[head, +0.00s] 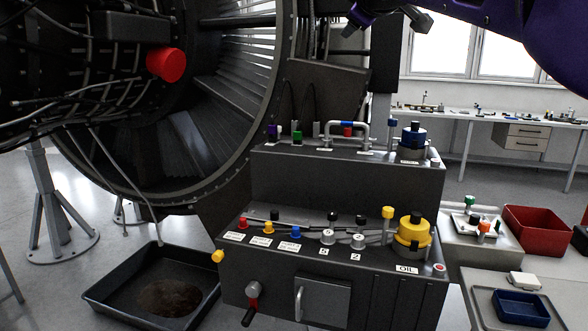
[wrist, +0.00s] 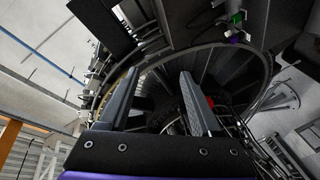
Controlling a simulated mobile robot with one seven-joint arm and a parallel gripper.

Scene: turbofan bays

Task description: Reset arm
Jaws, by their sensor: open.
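My gripper (wrist: 159,76) is open in the wrist view, with its two dark fingers apart and nothing between them. Behind the fingers lies the dark round turbofan, seen tilted. In the head view, my purple arm (head: 548,35) crosses the top right corner. Dark end parts of it show at the top edge, high above the bench and partly cut off by the frame. The turbofan (head: 185,130) fills the left of the head view, with a red cap (head: 166,64) on its dark piping.
A dark two-step console (head: 345,180) with coloured knobs and yellow and blue caps stands in the middle. A black drip tray (head: 110,290) with a dark puddle lies on the floor at left. A red bin (head: 540,228) and a blue tray (head: 521,308) are at right. A workbench (head: 470,118) stands behind.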

